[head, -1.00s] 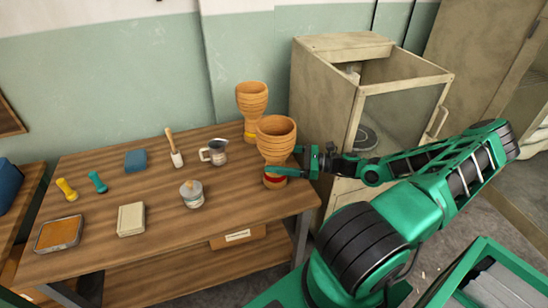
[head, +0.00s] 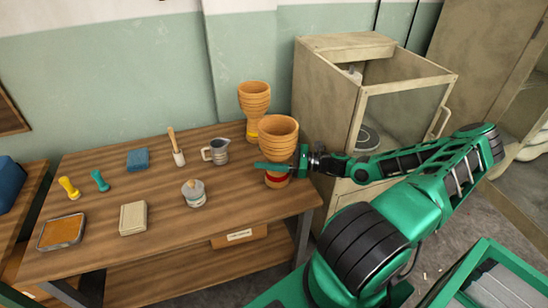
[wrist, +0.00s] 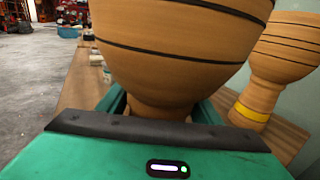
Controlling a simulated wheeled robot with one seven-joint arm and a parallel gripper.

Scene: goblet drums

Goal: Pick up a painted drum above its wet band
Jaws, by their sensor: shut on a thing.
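An orange-brown goblet drum (head: 278,135) with a red band (head: 276,181) low on its foot stands upright at the table's right end. My gripper (head: 270,167) is shut on this drum at its narrow waist, just above the red band, reaching in from the right. The drum's base appears to be on the table. In the wrist view the drum's bowl (wrist: 180,50) fills the middle, with my green fingers on both sides of the waist; its band is hidden there. A second drum (head: 255,100) with a yellow band (head: 252,134) stands behind it; it also shows in the wrist view (wrist: 280,65).
The wooden table (head: 100,255) also holds a metal jug (head: 216,151), a lidded jar (head: 193,193), a brush (head: 176,150), a blue block (head: 138,159) and several small items to the left.

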